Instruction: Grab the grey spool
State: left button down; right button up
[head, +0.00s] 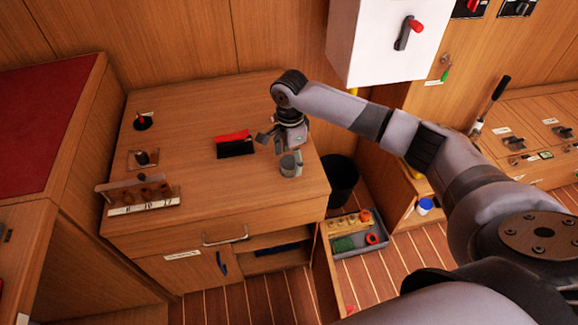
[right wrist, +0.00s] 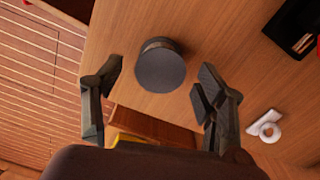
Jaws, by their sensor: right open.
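The grey spool (head: 288,166) stands near the right front corner of the wooden cabinet top. In the right wrist view the grey spool (right wrist: 160,70) shows its round flat end, just beyond and between the two fingers. My right gripper (head: 279,140) is open and empty, close above and behind the spool. In the right wrist view the right gripper (right wrist: 157,82) has its fingers spread wide, one on each side of the spool, with gaps to both. I cannot tell whether the fingertips reach down to its height. My left gripper is not in view.
A black and red pouch (head: 235,145) lies left of the gripper. A wooden rack (head: 140,196) stands at the cabinet's left front. A white ring-shaped item (right wrist: 267,127) lies near the right finger. A white wall box (head: 382,45) hangs behind my arm. A black bin (head: 341,180) stands right of the cabinet.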

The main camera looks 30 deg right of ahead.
jog(key=shift+f, duration=0.85)
jog(key=c, duration=1.3)
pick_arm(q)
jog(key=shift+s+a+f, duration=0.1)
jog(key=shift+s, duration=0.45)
